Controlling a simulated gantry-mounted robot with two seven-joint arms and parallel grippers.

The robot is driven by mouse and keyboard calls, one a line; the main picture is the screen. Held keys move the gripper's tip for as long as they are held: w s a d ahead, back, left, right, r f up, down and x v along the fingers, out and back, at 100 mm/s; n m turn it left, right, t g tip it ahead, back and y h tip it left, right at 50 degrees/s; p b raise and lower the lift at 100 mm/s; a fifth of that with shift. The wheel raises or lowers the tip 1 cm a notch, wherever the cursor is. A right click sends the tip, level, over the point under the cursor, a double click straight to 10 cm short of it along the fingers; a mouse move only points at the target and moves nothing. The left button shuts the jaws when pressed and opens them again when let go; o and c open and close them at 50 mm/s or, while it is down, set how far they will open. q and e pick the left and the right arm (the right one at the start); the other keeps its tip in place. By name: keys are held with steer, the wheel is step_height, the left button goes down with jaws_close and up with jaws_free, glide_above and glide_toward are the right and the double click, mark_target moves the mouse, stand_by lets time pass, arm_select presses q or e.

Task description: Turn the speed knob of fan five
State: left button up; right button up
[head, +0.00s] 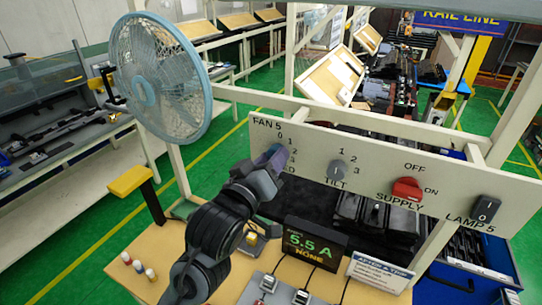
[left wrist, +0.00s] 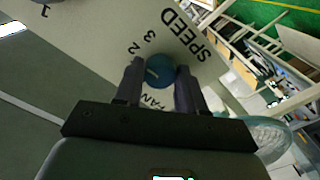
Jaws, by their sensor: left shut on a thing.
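The white control panel (head: 450,190) has a FAN 5 section at its left end with numbers around a dial. The blue speed knob (left wrist: 160,72) sits between my left gripper's fingers in the left wrist view, with a pale pointer mark on its face and the word SPEED on the panel nearby. My left gripper (left wrist: 159,88) is shut on the knob, one finger on each side. In the head view my left gripper (head: 276,156) is at the FAN 5 dial and largely covers the knob. The fan (head: 160,75) with a blue rim stands at upper left. My right gripper is not seen.
Along the panel to the right are a grey TILT knob (head: 338,169), a red SUPPLY switch (head: 407,189) and a dark LAMP 5 knob (head: 486,209). Below stands a display (head: 314,243) reading 5.5 A and NONE. A yellow-topped post (head: 131,181) stands left of my arm.

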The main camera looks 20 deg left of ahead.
arm_select(q)
steer(key=shift+n, duration=0.6)
steer(key=o, duration=1.1)
steer(key=shift+c, duration=0.2)
